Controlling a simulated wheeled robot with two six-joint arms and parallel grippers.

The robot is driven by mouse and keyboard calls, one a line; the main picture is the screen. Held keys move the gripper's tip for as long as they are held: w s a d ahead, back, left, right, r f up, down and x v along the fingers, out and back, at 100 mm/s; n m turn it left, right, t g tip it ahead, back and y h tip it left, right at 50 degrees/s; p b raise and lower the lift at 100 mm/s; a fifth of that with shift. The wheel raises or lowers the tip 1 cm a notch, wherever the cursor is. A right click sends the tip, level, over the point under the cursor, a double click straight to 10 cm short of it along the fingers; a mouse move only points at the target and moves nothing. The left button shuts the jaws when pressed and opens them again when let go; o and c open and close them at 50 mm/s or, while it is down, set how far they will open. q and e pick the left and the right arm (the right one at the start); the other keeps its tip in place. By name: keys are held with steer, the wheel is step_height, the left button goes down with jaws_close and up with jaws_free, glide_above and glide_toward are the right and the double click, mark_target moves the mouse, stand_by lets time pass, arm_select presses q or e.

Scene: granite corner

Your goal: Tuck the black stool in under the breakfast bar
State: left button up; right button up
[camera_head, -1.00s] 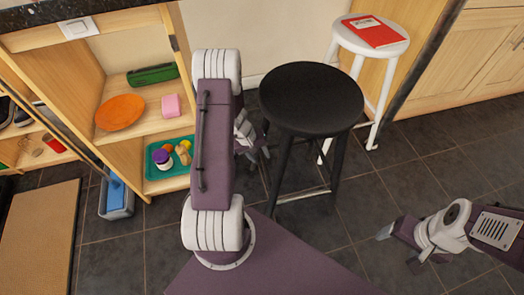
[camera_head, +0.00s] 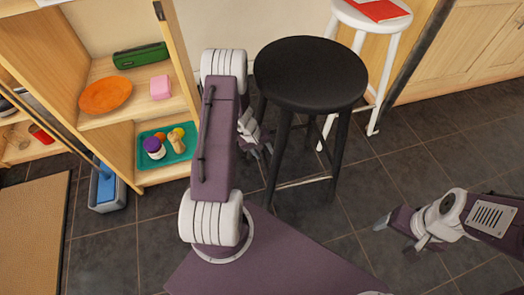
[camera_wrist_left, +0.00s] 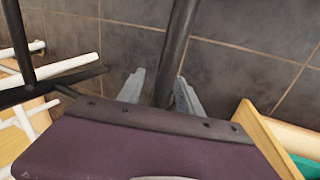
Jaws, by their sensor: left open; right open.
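The black stool (camera_head: 310,72) stands upright on the dark tiled floor in the middle of the head view, with a round seat and black legs. My left gripper (camera_head: 258,138) is open and low beside its left side, partly hidden by my forearm. In the left wrist view a black stool leg (camera_wrist_left: 180,35) runs between the open fingers of that gripper (camera_wrist_left: 158,92); whether they touch it I cannot tell. My right gripper (camera_head: 396,238) is open and empty at the lower right, apart from the stool. I cannot clearly make out the breakfast bar.
A white stool (camera_head: 374,108) with a red book (camera_head: 380,9) stands just behind the black one. Floor is clear at right.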

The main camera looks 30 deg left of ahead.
arm_select(q)
jaws_close()
stand_by(1.4)
